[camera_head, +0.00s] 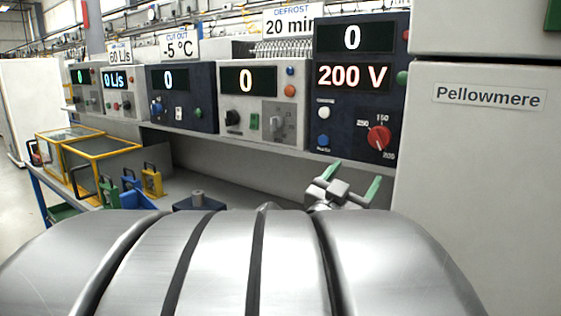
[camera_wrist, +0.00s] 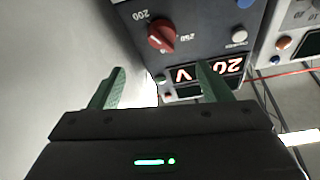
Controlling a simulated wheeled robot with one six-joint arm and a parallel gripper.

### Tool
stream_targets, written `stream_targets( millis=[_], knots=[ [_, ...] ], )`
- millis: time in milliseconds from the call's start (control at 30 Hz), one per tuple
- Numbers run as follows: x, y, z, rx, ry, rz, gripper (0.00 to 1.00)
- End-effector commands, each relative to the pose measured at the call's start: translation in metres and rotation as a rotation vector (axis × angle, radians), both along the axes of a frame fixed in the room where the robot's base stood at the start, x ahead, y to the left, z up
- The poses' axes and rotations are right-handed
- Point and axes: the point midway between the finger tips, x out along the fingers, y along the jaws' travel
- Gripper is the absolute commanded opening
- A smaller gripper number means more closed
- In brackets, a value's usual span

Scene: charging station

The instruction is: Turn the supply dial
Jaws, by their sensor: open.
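The red supply dial (camera_head: 378,138) sits low on the right of a dark blue panel (camera_head: 345,100). Labels 250, 150 and 200 surround it. The panel's displays read 0 above and 200 V below. In the wrist view the dial (camera_wrist: 162,37) appears upside down, beyond and between my fingertips. My gripper (camera_head: 356,171), with green fingers, is open and empty, below the dial and apart from it; its fingers (camera_wrist: 161,72) also show in the wrist view. I cannot clearly tell the dial's pointer direction.
A light cabinet labelled Pellowmere (camera_head: 490,97) stands close on the right. Other panels, including a grey one (camera_head: 262,80) with knobs and a switch, line the shelf leftward. Yellow-framed boxes (camera_head: 100,147) and coloured padlocks (camera_head: 151,182) sit on the bench at left.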

Motion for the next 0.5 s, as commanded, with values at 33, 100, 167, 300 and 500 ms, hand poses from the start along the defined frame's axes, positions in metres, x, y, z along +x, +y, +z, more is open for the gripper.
stream_targets(
  millis=[33,100,167,300,500],
  knots=[
    [0.0,0.001,-0.007,-0.021,-0.004,-0.003,0.71],
    [0.0,0.002,-0.006,-0.04,-0.008,-0.01,0.71],
    [0.001,0.002,-0.004,-0.05,-0.01,-0.013,0.71],
    [0.008,-0.005,0.002,-0.055,-0.01,-0.014,0.71],
    [0.035,-0.028,0.016,-0.054,-0.009,-0.016,0.71]
  ],
)
